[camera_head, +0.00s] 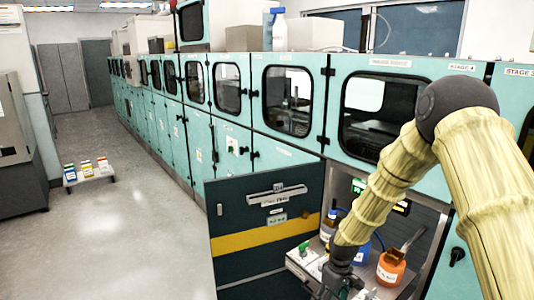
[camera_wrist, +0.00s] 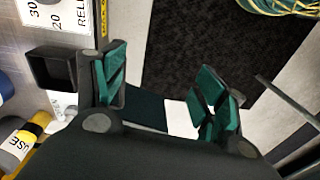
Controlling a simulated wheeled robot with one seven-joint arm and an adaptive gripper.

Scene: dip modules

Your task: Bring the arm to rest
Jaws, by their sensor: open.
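My arm, in a tan ribbed sleeve, reaches down from the right in the head view. My gripper (camera_wrist: 165,88) is open in the wrist view, with its two green-padded fingers apart and nothing seen between them. In the head view its dark end is low over the shelf (camera_head: 407,284) of an open cabinet bay, and its fingers are hard to make out there. An orange bottle (camera_head: 390,268) stands on the shelf to the right of my gripper. A blue container (camera_head: 362,253) and a white-labelled bottle (camera_head: 328,226) are partly hidden behind my arm.
A dark cabinet door with a yellow stripe (camera_head: 262,238) stands open left of the bay. Teal cabinets line the right side. A low stand with several small containers (camera_head: 87,169) is on the floor at left. The aisle floor (camera_head: 135,220) is clear. A black box-shaped holder (camera_wrist: 50,70) shows beside my gripper.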

